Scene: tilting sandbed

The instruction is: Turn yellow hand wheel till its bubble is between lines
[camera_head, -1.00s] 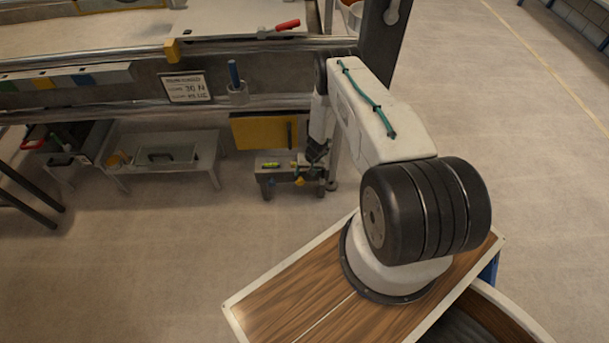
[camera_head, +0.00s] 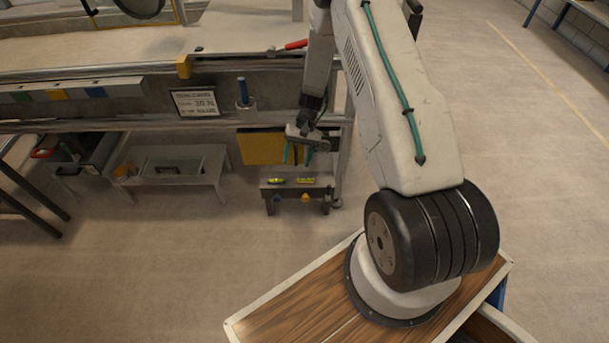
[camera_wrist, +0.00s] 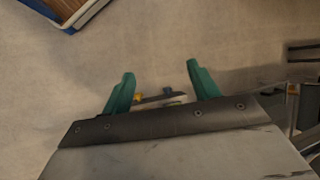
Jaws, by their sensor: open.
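The yellow hand wheel (camera_head: 305,198) is on the front of a small low grey stand (camera_head: 325,190), below the right one of two yellow-green bubble vials (camera_head: 306,180). The left vial (camera_head: 276,181) lies beside it. The bubbles and lines are too small to read. A dark bluish knob (camera_head: 277,199) sits left of the yellow wheel. My gripper (camera_head: 297,162) is open and empty, its green fingers above and behind the stand. In the wrist view, the yellow wheel (camera_wrist: 139,97) and a blue knob (camera_wrist: 168,91) show between the fingers (camera_wrist: 160,70), beyond them.
A low table (camera_head: 205,185) stands left. The floor in front is clear.

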